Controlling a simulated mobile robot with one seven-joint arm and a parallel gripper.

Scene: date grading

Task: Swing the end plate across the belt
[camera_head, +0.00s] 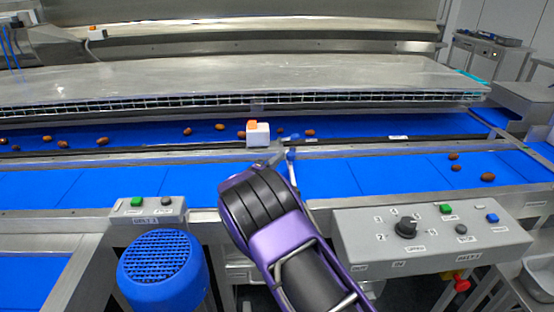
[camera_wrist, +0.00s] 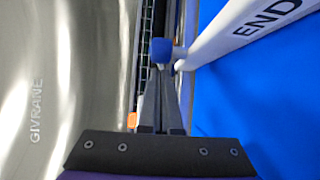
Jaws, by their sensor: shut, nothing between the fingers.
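The end plate (camera_wrist: 240,32) is a pale bar marked END in the wrist view. It runs from the upper right down to a blue knob (camera_wrist: 161,50), with the blue belt (camera_wrist: 260,100) beside and beneath it. My gripper (camera_wrist: 160,72) is shut and empty, its fingertips right at the knob; I cannot tell if they touch it. My arm hides most of the plate there.
A white box with an orange top (camera_head: 258,138) stands just beyond my gripper. Several dates (camera_head: 102,141) lie on the far belt and a few (camera_head: 488,177) on the near belt at right. A control panel (camera_head: 430,240) and a blue motor (camera_head: 162,270) flank my arm.

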